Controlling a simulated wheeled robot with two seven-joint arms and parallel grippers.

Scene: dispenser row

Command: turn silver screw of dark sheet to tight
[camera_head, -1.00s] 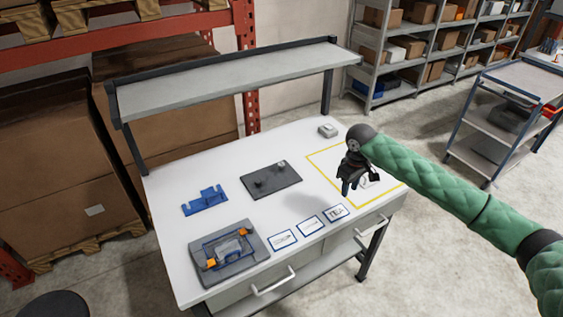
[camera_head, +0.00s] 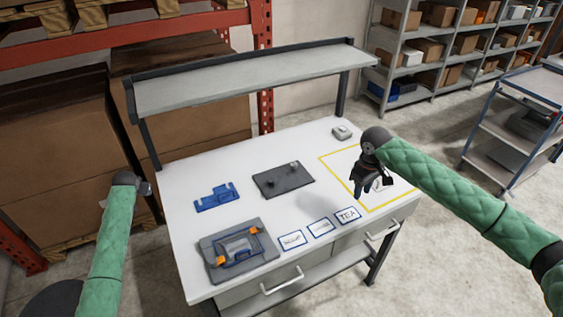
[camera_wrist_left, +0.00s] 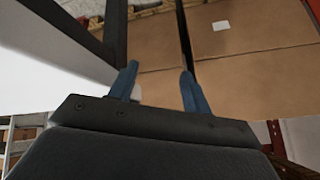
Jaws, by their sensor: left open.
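The dark sheet (camera_head: 284,181) lies flat on the white table in the head view, with small dark knobs on top. A small light spot (camera_head: 294,164) shows near its far right corner; it is too small to tell whether it is the silver screw. My left gripper (camera_head: 148,188) is left of the table, well apart from the sheet. In the left wrist view its two blue fingers (camera_wrist_left: 160,82) are spread with nothing between them. My right gripper (camera_head: 362,190) hangs over the yellow-outlined area, right of the sheet; its finger gap is unclear.
A blue bracket (camera_head: 216,197) lies left of the sheet. A grey fixture with orange clamps (camera_head: 238,250) is at the front left. Labelled cards (camera_head: 320,226) line the front edge. A small grey box (camera_head: 342,132) stands at the back right. A raised shelf (camera_head: 250,75) spans the back.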

